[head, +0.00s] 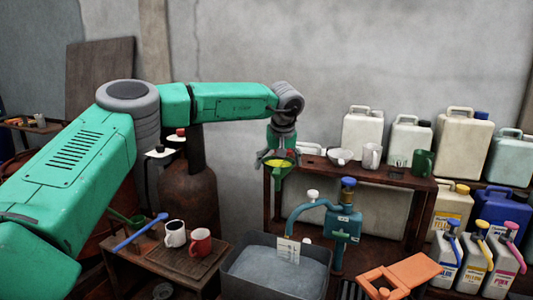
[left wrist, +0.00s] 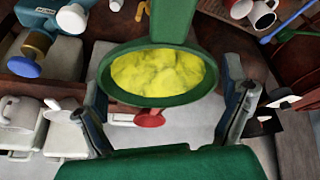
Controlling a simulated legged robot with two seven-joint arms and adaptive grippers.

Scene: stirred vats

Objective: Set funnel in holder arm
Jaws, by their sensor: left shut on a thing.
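My left gripper (head: 280,150) hangs at the end of the green arm, in front of the shelf's left end. It is shut on a green funnel (head: 278,171) whose bowl shows yellow inside. In the left wrist view the green rim of the funnel (left wrist: 112,88) surrounds a yellow, lumpy-looking content, between the two fingers of the gripper (left wrist: 160,115). A teal fitting with a bent pipe (head: 318,206) and a blue knob stands below and to the right, apart from the funnel. I cannot tell which part is the holder arm. My right gripper is not in view.
A grey tub (head: 262,272) stands below the pipe. Several coloured-capped jugs (head: 478,262) stand at right. A low table (head: 150,268) with a white mug and a red mug (head: 200,242) is at left.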

